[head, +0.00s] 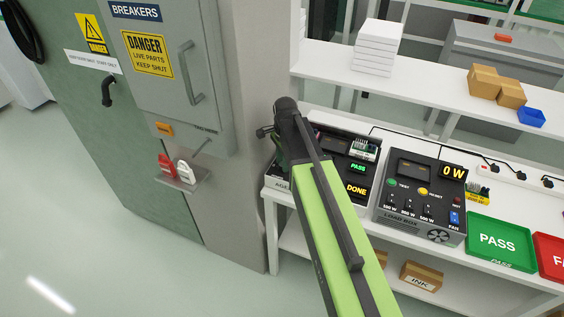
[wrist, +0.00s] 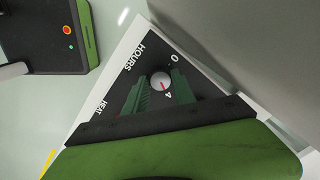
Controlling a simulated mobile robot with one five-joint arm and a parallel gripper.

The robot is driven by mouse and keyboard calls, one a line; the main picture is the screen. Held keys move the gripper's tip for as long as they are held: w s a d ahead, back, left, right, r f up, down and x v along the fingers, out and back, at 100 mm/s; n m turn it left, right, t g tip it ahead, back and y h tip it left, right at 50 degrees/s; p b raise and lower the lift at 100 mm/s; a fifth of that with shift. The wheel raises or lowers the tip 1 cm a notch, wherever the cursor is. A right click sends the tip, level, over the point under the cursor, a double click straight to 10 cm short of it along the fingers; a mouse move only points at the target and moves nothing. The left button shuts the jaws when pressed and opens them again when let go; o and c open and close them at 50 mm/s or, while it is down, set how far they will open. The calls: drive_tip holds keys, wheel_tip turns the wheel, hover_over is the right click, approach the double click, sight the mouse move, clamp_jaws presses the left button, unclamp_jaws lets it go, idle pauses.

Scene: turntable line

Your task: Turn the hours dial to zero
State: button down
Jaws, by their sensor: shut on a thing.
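The hours dial (wrist: 160,79) is a small round pale knob with a red mark, on a dark panel labelled HOURS. A 0 and a 4 are printed beside it, and the red mark points toward the 4. My gripper (wrist: 161,90) is shut on the dial, with one green finger on each side. In the head view my arm hides the dial. The dark machine (head: 357,189) behind my arm shows lit PASS and DONE signs; its left part is mostly covered.
A load box (head: 405,214) with switches and a 0 W display stands right of the machine, then a green PASS tray (head: 484,262) and a red tray (head: 552,246). A breaker cabinet (head: 208,95) and wall are close on the left. A white shelf (head: 420,85) runs behind.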

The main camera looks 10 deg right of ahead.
drive_tip(key=n, duration=0.5)
drive_tip(key=shift+w, duration=0.2)
drive_tip(key=n, duration=0.6)
drive_tip(key=shift+n+y, duration=0.3)
drive_tip(key=shift+n, duration=0.1)
drive_tip(key=n, duration=0.5)
drive_tip(key=shift+w+g, duration=0.1)
drive_tip(key=shift+g, duration=0.2)
drive_tip(key=n, duration=0.6)
drive_tip(key=shift+n, duration=0.4)
drive_tip(key=c, duration=1)
unclamp_jaws()
drive_tip(key=shift+c, duration=0.2)
